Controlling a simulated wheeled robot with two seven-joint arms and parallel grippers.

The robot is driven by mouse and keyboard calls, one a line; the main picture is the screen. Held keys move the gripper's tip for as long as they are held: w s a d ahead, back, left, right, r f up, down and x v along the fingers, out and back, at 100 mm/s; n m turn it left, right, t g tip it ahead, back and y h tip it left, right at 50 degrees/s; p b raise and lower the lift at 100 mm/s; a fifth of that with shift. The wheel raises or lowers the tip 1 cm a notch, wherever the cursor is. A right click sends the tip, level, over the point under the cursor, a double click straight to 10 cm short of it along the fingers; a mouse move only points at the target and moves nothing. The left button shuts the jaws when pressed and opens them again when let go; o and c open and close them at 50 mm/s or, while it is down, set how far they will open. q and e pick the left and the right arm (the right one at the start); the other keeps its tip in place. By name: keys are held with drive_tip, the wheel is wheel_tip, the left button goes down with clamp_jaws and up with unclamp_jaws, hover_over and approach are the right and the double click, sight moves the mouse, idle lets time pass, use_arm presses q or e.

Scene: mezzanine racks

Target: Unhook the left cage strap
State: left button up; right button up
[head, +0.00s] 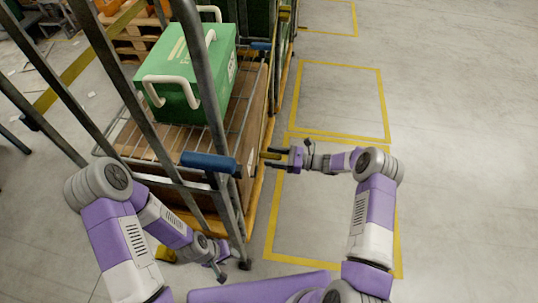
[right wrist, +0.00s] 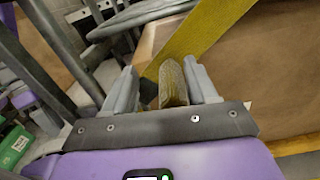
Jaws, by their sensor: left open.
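A wheeled cage trolley (head: 218,110) with grey posts stands in the left half of the head view. My right gripper (head: 277,159) is at the trolley's right side, fingers pointing left, beside a short yellow tab (head: 270,155). In the right wrist view my right gripper (right wrist: 161,88) is open, with a yellow tab (right wrist: 173,83) between its fingers, nearer the right finger. A wide yellow strap (right wrist: 205,30) runs diagonally across a brown surface behind it. Another yellow strap (head: 75,70) crosses the cage's left side. My left gripper (head: 218,270) is open, low near the front post.
A green box (head: 185,78) with white handles sits on the trolley over brown cardboard. A blue sleeve (head: 208,162) is on the front bar. A yellow piece (head: 165,254) is low beside my left arm. Marked floor (head: 340,100) to the right is clear.

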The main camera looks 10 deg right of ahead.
drive_tip(key=p+v, duration=0.1)
drive_tip(key=v, duration=0.5)
idle(0.3)
drive_tip(key=s+a+f+n+g+h+p, duration=0.2)
drive_tip(key=s+a+f+n+g+h, duration=0.15)
drive_tip(key=s, duration=0.45)
drive_tip(key=s+a+f+n+g+h+p, duration=0.2)
drive_tip(key=s+a+f+n+g+h, duration=0.15)
drive_tip(key=s, duration=0.35)
drive_tip(key=s+r+n+t+h+p, duration=0.1)
drive_tip(key=s+n+h+p, duration=0.1)
drive_tip(key=s+n, duration=0.4)
drive_tip(key=s+r+n+t+h+p, duration=0.1)
drive_tip(key=s+r+n+h, duration=0.1)
drive_tip(key=s+n+h, duration=0.2)
drive_tip(key=s+n, duration=0.3)
drive_tip(key=shift+d+r+p, duration=0.25)
drive_tip(key=shift+d+p, duration=0.1)
